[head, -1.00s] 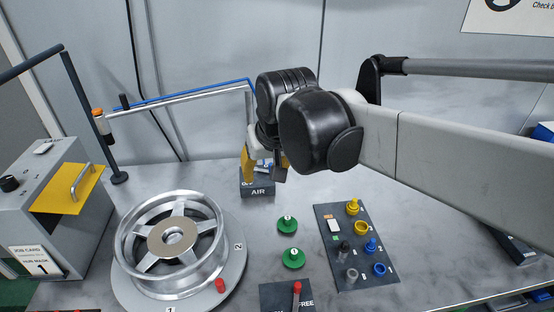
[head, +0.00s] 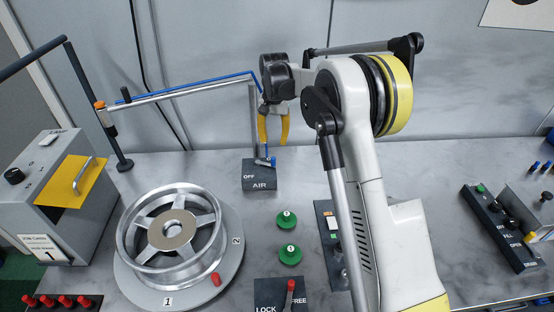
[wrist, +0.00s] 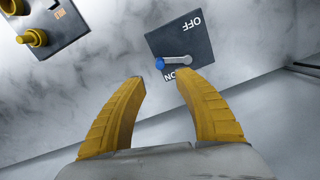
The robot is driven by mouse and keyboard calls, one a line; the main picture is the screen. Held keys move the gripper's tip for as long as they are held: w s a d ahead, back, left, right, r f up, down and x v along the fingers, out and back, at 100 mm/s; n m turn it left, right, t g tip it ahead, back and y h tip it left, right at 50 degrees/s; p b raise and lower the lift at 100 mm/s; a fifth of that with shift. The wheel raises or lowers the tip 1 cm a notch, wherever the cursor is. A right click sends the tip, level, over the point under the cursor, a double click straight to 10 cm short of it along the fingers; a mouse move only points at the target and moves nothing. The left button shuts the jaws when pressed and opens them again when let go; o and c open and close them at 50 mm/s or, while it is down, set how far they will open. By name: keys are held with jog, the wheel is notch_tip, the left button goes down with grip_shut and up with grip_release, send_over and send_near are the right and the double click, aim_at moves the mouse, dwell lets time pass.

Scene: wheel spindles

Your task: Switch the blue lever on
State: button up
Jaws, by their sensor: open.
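The blue lever (head: 273,161) sits on a dark AIR block (head: 259,184) at the back of the bench. In the wrist view the lever (wrist: 175,61) is a grey arm with a blue knob. My gripper (head: 273,143) is open and empty above the block. In the wrist view its two yellow fingers (wrist: 159,76) are apart, with the knob showing just beyond their tips. No contact with the lever is visible.
A wheel (head: 174,236) on a turntable stands left of centre. Two green knobs (head: 287,219) and the LOCK/FREE block (head: 278,296) are in front. A button panel (head: 327,232) is partly hidden by my arm. A blue hose rail (head: 190,90) runs close left of my gripper.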

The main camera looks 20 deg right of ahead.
aim_at(273, 165)
notch_tip(273, 165, down, 10)
jog(key=shift+a+f+b, duration=0.1)
jog(key=shift+b, duration=1.15)
grip_shut()
